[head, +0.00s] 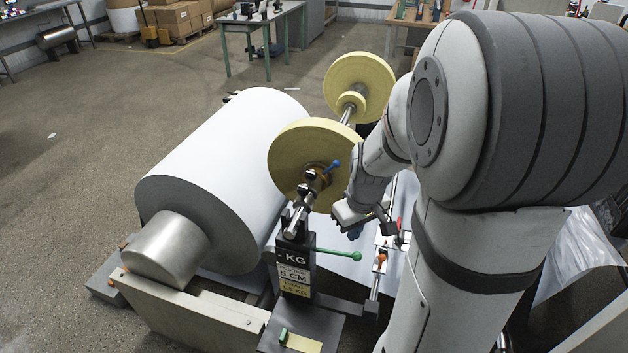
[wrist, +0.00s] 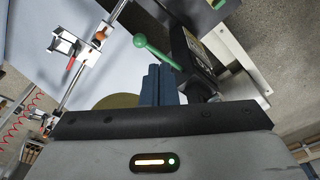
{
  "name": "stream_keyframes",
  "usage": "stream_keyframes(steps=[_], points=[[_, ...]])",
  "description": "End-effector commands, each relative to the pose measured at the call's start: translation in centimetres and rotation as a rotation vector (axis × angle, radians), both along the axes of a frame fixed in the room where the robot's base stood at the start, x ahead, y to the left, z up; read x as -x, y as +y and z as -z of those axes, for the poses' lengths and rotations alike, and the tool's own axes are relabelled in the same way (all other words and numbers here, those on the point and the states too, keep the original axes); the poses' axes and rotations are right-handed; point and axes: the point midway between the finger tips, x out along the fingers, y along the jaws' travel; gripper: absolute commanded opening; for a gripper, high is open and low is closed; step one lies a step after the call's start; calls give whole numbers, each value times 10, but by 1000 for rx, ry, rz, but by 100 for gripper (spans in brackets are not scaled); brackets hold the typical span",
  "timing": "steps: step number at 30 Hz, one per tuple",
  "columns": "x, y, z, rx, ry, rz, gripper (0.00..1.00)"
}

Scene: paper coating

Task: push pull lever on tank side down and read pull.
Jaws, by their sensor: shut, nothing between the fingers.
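A lever with a green ball knob (head: 356,256) sticks out to the right from a dark post (head: 292,255) labelled KG. In the wrist view the green lever (wrist: 150,50) lies just ahead of my fingers, apart from them in the picture. My gripper (head: 355,231) is above the green knob in the head view. Its blue fingers (wrist: 161,84) are shut together and empty. A lever with a blue knob (head: 332,166) sits higher, by the yellow disc. I cannot tell which lever is the pull lever, and no tank is clearly seen. The pull reading is not legible.
A large white paper roll (head: 225,165) lies left of the post. Yellow discs (head: 300,155) sit on a metal shaft behind it. A rail with an orange knob (head: 381,257) stands right of the green lever; it also shows in the wrist view (wrist: 101,36).

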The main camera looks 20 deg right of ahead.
Motion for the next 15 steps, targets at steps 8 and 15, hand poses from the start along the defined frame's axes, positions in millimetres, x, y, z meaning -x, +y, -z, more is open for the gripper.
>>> stream_keyframes(steps=[8, 15], points=[[-17, -36, 43, -4, 39, -65, 0], [-18, -39, 48, -3, 38, -75, 0]])
